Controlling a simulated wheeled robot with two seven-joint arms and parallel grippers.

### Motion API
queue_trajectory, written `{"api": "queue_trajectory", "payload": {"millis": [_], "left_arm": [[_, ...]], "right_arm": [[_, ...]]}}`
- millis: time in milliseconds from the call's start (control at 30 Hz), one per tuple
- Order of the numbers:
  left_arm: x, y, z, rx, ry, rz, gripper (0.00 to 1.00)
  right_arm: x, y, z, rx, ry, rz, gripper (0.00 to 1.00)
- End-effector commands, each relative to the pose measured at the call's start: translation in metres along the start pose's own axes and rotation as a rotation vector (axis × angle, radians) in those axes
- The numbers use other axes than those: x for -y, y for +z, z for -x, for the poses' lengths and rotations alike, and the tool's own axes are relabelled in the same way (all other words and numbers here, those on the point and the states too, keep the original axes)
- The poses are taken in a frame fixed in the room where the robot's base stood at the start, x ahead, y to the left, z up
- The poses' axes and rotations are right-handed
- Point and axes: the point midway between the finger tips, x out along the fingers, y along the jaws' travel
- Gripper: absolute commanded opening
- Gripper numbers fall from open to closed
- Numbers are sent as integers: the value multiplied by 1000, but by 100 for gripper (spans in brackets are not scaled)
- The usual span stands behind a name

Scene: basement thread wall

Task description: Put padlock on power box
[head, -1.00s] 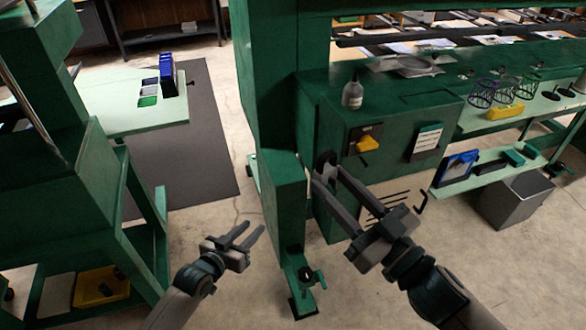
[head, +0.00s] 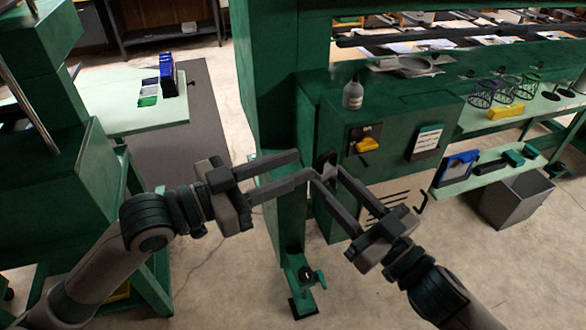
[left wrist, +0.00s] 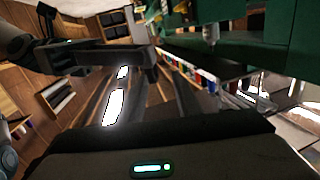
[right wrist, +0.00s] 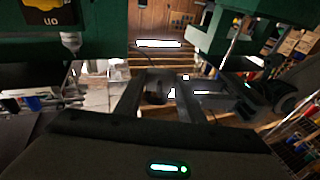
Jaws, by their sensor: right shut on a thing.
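The power box (head: 392,128) is a green cabinet with a yellow switch (head: 366,145) on its front, in the head view. My right gripper (head: 328,174) is shut on the dark grey padlock (head: 326,160), with its rounded top showing beyond the fingertips. It holds the padlock in the air in front of the box's left edge, apart from the switch. My left gripper (head: 306,164) is open, its fingers pointing right and their tips close beside the padlock. Whether they touch it I cannot tell. In the right wrist view the padlock (right wrist: 156,88) is dark and partly hidden between the fingers.
A white bottle (head: 353,95) stands on the box top. A label (head: 426,142) is to the right of the switch. A green machine column (head: 265,100) rises left of the box. A light green table (head: 115,122) stands at left. Floor shows in front.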

Motion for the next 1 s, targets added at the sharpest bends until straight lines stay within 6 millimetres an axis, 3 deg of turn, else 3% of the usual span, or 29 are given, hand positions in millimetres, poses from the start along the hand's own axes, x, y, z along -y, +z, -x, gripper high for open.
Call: {"api": "queue_trajectory", "payload": {"millis": [133,667,1000], "left_arm": [[-12,-5,-1,-15,23,-36,31],[-13,-6,-6,-17,23,-40,31],[-13,-7,-41,-19,23,-37,31]], "right_arm": [[0,0,0,-1,0,0,9],[0,0,0,-1,0,0,9],[0,0,0,-1,0,0,9]]}}
